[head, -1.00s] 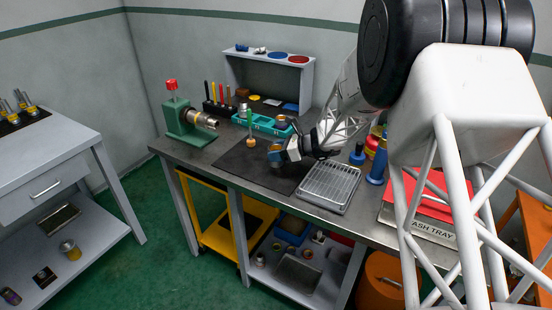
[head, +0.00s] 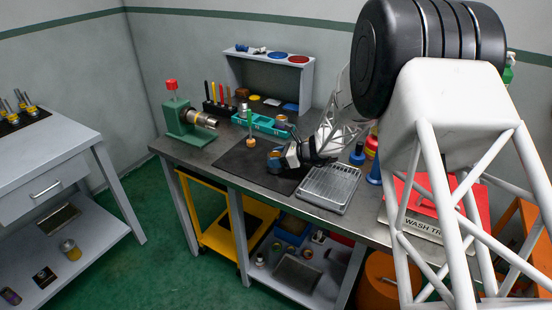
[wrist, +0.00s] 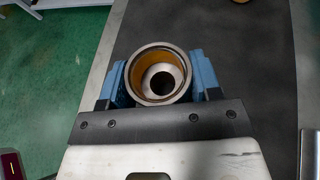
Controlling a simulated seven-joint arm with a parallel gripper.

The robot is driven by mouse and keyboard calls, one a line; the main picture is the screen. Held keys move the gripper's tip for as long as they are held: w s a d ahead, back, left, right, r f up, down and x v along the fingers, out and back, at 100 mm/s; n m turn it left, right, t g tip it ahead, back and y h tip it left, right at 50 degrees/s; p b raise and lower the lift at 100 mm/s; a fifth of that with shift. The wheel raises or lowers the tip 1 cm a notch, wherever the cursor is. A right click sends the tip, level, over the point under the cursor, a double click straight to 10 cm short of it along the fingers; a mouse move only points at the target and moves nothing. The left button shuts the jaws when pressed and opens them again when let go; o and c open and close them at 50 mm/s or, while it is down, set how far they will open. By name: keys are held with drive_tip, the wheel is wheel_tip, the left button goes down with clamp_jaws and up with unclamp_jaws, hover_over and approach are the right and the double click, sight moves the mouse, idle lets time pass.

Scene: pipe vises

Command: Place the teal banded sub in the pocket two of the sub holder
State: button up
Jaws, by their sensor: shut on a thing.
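My gripper (head: 275,157) is over the dark mat on the bench in the head view. In the wrist view its blue fingers (wrist: 162,84) are shut on the two sides of a round metal sub (wrist: 160,54). I look into the sub's open end, which has a bright rim, an amber inner wall and a dark bore. Its outer band is hidden, so I cannot tell its colour. A black plate (head: 10,126) with several upright metal-and-yellow pieces lies on the left table; I cannot tell whether it is the sub holder, and no pocket number is readable.
A green vise (head: 184,121) stands at the bench's left end. A teal tray (head: 262,124) and an upright green-handled tool (head: 250,132) stand behind the mat (head: 232,165). A wire rack (head: 330,188) lies right of my gripper. A floor gap separates bench and left table.

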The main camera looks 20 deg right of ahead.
drive_tip(key=shift+f, duration=0.1)
drive_tip(key=o, duration=1.1)
drive_tip(key=v, duration=1.2)
drive_tip(key=shift+r, duration=0.2)
